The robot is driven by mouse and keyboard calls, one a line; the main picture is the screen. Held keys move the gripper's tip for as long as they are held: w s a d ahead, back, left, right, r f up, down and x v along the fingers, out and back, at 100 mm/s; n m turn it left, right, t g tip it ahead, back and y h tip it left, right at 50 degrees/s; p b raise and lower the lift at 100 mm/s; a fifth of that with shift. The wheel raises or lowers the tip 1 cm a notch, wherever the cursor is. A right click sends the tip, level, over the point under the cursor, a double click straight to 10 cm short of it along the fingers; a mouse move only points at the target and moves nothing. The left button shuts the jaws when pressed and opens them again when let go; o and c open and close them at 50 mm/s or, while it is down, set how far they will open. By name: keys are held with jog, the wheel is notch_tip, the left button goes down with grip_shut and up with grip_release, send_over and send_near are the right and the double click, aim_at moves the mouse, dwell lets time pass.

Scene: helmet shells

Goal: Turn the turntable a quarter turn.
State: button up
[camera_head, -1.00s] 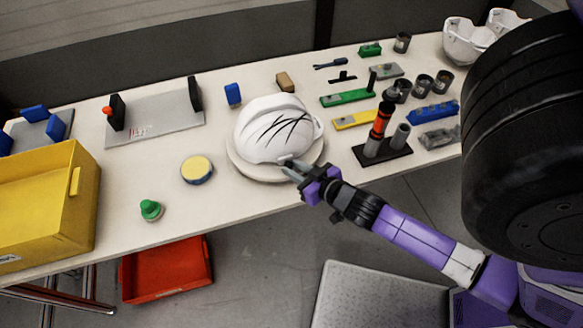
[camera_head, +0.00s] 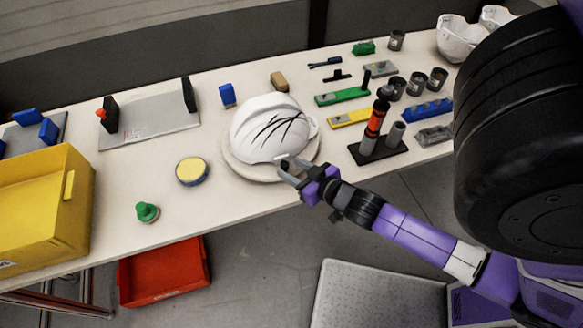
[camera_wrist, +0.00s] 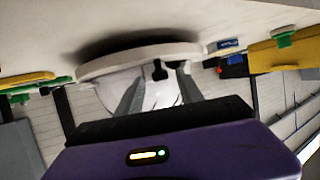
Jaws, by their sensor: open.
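The turntable (camera_head: 234,165) is a pale round disc near the table's front edge. A white helmet shell (camera_head: 262,125) with black curved lines sits on it and covers most of its top. My gripper (camera_head: 283,168) is at the disc's front right edge, with its fingers apart. In the wrist view the disc's rim (camera_wrist: 105,65) spans the middle, and a small dark peg (camera_wrist: 160,71) shows between the fingers of my gripper (camera_wrist: 156,82). The fingers stand on either side of the peg without visibly gripping it. Whether either finger touches it I cannot tell.
A round yellow-topped tin (camera_head: 192,171) and a green knob (camera_head: 147,211) lie left of the turntable. A black stand (camera_head: 378,151) with upright cylinders stands to the right. A brown block (camera_head: 279,81) lies behind. A yellow bin (camera_head: 40,215) fills the left end.

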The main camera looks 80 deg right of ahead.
jog(key=b+v, duration=0.1)
jog(key=v, duration=0.6)
dwell(0.6)
jog(key=a+r+n+t+y, duration=0.1)
jog(key=a+r+n+y, duration=0.1)
jog(key=a, duration=0.5)
jog(key=s+a+r+n+t+y, duration=0.1)
jog(key=a+r+n+y, duration=0.1)
jog(key=a+r, duration=0.3)
jog(key=a+r+n+t+y+b, duration=0.1)
jog(key=a+r+n+y, duration=0.1)
jog(key=a, duration=0.9)
notch_tip(320, 180, up, 2)
jog(key=shift+s+r+n+y, duration=0.1)
jog(key=shift+s+n+y, duration=0.15)
jog(key=shift+y, duration=0.45)
